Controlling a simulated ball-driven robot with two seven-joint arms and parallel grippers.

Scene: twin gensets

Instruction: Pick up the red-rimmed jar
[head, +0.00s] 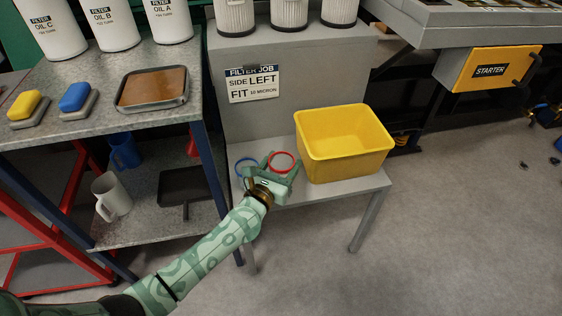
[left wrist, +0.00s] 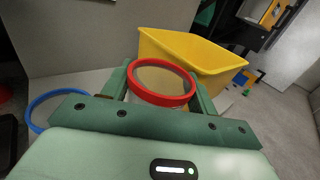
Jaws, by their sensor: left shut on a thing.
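The red-rimmed jar (left wrist: 161,97) is between the fingers of my left gripper in the left wrist view, its red rim facing up and its lower body hidden by the gripper. In the head view its red rim (head: 282,162) shows at the fingertips, over the low grey bench. My left gripper (head: 280,168) is shut on the jar. Whether the jar touches the bench cannot be told. My right gripper is in neither view.
A blue-rimmed jar (head: 246,167) stands close at the left of the gripper. A yellow bin (head: 343,145) stands just to the right on the grey bench (head: 350,190). A sign (head: 252,84) hangs behind. A metal worktable (head: 60,135) is at left; open floor lies right.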

